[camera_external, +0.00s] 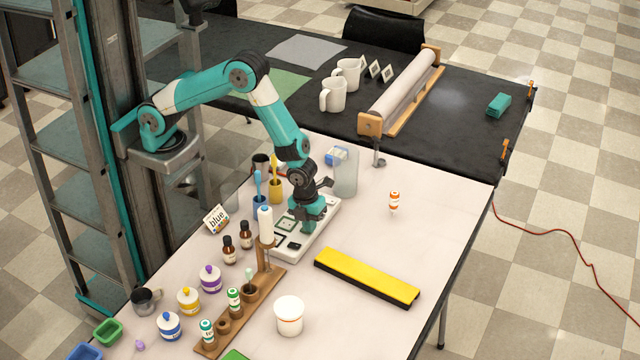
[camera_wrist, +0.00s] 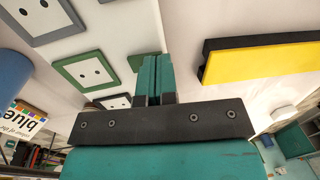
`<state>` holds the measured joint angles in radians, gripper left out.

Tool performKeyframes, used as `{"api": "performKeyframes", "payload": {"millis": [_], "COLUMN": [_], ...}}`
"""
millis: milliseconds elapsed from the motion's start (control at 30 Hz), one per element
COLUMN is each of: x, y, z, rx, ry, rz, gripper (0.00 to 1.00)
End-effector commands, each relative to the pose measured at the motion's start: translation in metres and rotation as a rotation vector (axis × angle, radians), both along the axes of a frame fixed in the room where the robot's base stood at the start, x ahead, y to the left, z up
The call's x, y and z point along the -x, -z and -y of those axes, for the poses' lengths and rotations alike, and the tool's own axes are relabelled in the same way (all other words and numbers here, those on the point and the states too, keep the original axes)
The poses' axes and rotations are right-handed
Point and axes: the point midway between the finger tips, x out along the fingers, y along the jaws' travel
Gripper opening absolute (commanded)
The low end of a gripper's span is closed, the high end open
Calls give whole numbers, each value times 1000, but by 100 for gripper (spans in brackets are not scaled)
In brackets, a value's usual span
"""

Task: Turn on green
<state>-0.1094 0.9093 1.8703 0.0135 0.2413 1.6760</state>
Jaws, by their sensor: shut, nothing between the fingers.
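A white panel (camera_external: 312,243) lies on the light table, partly hidden under my arm. A small green piece (camera_wrist: 137,62) shows just left of my fingertips. My gripper (camera_external: 303,228) points down over the panel, right of the green-framed plate, fingers together and empty in the wrist view (camera_wrist: 155,62). Contact of its tips cannot be told.
A yellow-topped black bar (camera_external: 367,276) lies right of the panel. A wooden rack (camera_external: 240,312) with vials and a white bottle (camera_external: 265,224) stands close in front-left. A clear cylinder (camera_external: 346,175) stands behind. A white tub (camera_external: 289,316) is in front. The right table area is mostly clear.

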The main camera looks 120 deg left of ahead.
Motion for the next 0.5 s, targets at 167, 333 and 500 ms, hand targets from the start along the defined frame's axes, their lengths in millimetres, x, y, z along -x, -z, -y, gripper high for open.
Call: {"api": "performKeyframes", "payload": {"millis": [167,333,500], "x": [-1,0,6], "y": [4,5,3], "z": [0,0,0], "rx": [0,0,1], "ry": [0,0,0], "rz": [0,-2,-5], "gripper": [0,0,0]}}
